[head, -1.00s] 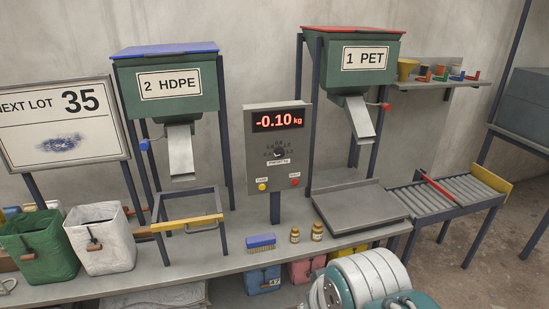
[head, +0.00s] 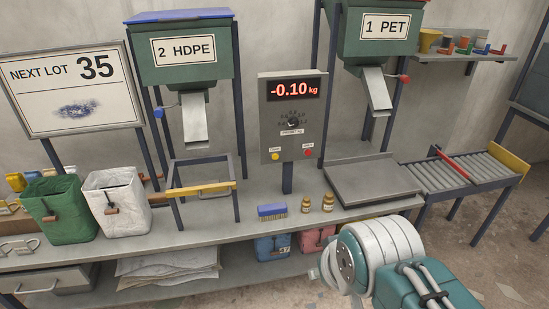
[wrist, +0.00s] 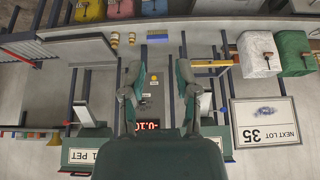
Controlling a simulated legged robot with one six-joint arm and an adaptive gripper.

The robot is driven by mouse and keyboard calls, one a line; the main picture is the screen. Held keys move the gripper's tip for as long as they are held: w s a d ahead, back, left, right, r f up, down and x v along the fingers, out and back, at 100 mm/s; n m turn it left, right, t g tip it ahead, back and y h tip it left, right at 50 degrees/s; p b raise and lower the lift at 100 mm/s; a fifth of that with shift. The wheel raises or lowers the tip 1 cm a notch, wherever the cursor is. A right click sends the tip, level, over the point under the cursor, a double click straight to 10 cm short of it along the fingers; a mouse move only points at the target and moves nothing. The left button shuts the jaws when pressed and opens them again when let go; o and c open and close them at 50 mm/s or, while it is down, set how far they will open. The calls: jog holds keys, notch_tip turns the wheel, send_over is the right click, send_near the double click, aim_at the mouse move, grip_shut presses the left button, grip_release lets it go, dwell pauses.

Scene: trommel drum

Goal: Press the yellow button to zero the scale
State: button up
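The yellow button (head: 275,156) is at the lower left of the grey scale panel (head: 290,120), with a red button (head: 308,153) to its right. The panel's red display (head: 293,89) reads -0.10 kg. The scale's flat plate (head: 372,181) is bare, to the right of the panel. In the wrist view the scene is upside down, and my gripper (wrist: 158,75) is open with nothing between its fingers. The yellow button (wrist: 154,78) shows in the gap between them, some way beyond. My gripper's fingers are not clear in the head view.
A brush (head: 272,210) and two small brown jars (head: 317,203) stand on the bench before the panel. A yellow-barred frame (head: 203,189) is left of it. A green chute (head: 382,30) overhangs the plate. A roller conveyor (head: 462,172) is at right.

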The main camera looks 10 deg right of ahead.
dwell(0.3)
grip_shut()
dwell(1.1)
